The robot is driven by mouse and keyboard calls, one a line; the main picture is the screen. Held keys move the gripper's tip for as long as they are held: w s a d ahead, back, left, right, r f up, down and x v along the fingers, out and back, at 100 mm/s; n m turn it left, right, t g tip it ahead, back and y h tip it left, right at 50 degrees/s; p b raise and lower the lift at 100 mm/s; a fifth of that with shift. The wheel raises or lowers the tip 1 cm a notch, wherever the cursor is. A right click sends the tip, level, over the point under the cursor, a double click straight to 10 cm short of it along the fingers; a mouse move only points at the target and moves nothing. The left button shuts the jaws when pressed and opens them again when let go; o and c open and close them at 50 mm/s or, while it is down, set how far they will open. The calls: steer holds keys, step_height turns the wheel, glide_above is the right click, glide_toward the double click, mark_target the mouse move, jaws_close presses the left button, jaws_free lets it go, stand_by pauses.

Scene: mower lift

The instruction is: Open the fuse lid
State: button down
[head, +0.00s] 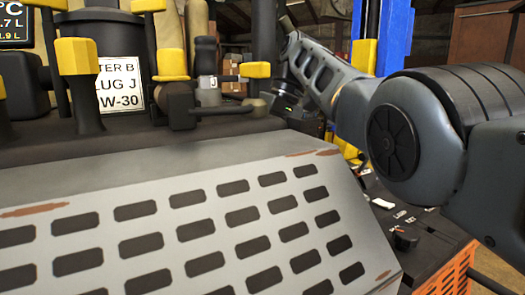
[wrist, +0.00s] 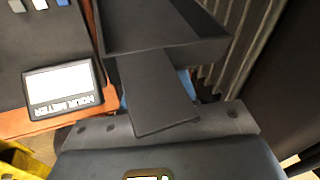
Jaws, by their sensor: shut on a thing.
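In the wrist view, a black shallow tray-shaped part (wrist: 165,25) with a raised rim spans the top middle; it looks like the fuse lid. My gripper (wrist: 150,70) reaches up from the lower edge, its dark fingers meeting the near edge of this part. It is shut on it, though the contact itself is partly hidden by the fingers. The lid appears tilted. What lies under it cannot be seen. In the head view, the lid and my fingers are hidden behind the mower's body and my arm.
In the wrist view, an hour meter (wrist: 63,88) sits at left on an orange panel, with a ribbed hose-like surface (wrist: 230,60) at right. In the head view, a slotted grey hood (head: 190,215) fills the front, with yellow-capped parts (head: 78,56) behind and a blue post (head: 396,35) at right.

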steer(key=shift+d+f, duration=0.3)
steer(key=shift+f, duration=0.3)
steer(key=c, duration=1.1)
jaws_free()
steer(key=shift+c, duration=0.2)
steer(key=shift+o, duration=1)
steer(key=shift+w+r, duration=0.1)
steer(key=shift+a+r, duration=0.1)
steer(key=shift+r, duration=0.15)
